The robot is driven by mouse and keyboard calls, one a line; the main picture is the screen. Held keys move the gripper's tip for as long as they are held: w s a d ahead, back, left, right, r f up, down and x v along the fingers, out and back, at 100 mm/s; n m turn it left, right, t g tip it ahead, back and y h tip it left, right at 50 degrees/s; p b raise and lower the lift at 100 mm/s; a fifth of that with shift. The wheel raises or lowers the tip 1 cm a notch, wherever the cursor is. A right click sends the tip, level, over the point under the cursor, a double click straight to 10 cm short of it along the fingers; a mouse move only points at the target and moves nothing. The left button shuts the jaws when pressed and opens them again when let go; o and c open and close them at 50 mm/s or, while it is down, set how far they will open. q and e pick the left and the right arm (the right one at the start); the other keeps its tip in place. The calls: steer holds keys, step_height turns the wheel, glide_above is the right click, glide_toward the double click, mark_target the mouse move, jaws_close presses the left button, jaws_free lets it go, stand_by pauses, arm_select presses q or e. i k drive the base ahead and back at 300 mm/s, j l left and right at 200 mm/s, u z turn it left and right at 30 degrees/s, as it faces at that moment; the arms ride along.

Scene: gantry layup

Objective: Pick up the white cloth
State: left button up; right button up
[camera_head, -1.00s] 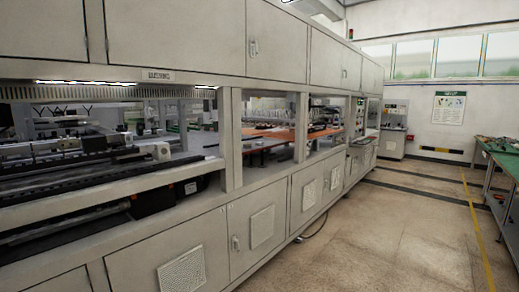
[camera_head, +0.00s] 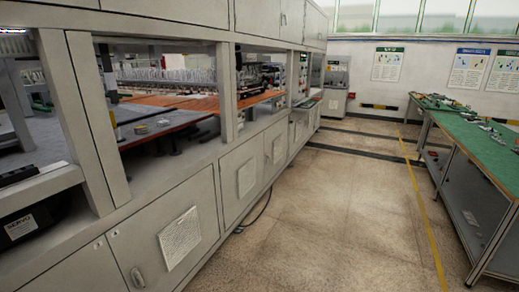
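I see no white cloth that I can make out in the head view. Neither of my grippers is in view. Small items lie on the green-topped workbench (camera_head: 478,142) at the right, but they are too small to tell apart.
A long grey machine cabinet (camera_head: 165,220) with open bays runs along the left. An orange-brown surface (camera_head: 180,104) shows inside it. A cable (camera_head: 256,212) lies on the floor at its foot. The beige floor (camera_head: 335,220) between cabinet and workbench is clear. Posters (camera_head: 388,64) hang on the far wall.

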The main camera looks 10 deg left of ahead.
mark_target(164, 122)
steer(key=i+u, duration=0.2)
steer(key=i, duration=0.35)
steer(key=i+l+u, duration=0.2)
steer(key=i, duration=0.35)
steer(key=i+l+u, duration=0.15)
steer(key=i, duration=0.35)
steer(key=i+l+u, duration=0.2)
steer(key=i+l, duration=0.2)
steer(key=i, duration=0.1)
